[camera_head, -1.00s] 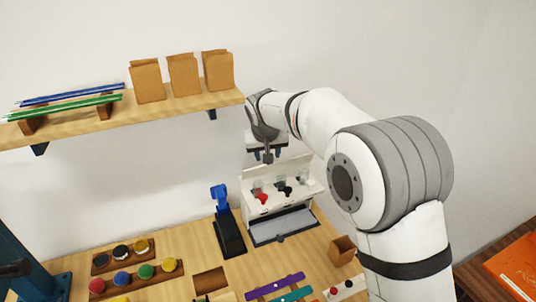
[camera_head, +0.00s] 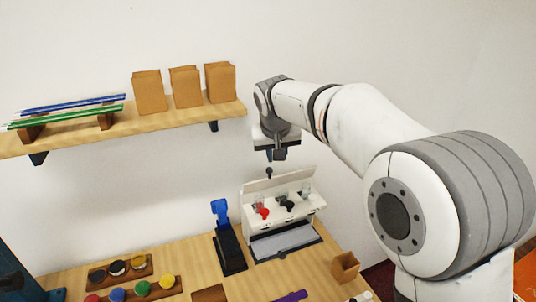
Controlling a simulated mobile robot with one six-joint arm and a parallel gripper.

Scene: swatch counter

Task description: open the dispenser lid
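The dispenser (camera_head: 305,211) is a white box at the back of the counter against the wall. Its lid (camera_head: 290,179) stands raised along the back edge, with a small black knob (camera_head: 269,173) at its top. Clear cups and a red and a black piece show in front of the lid. My gripper (camera_head: 278,156) points down just above the lid and knob, apart from them, and appears empty. Its fingers are small and dark, and their gap is not clear.
A blue-and-black stand (camera_head: 228,245) is left of the dispenser, and a grey tray (camera_head: 284,241) lies in front. A small wooden box (camera_head: 345,267) is at right. A wall shelf (camera_head: 175,118) with brown bags (camera_head: 186,87) is at upper left, close to my gripper.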

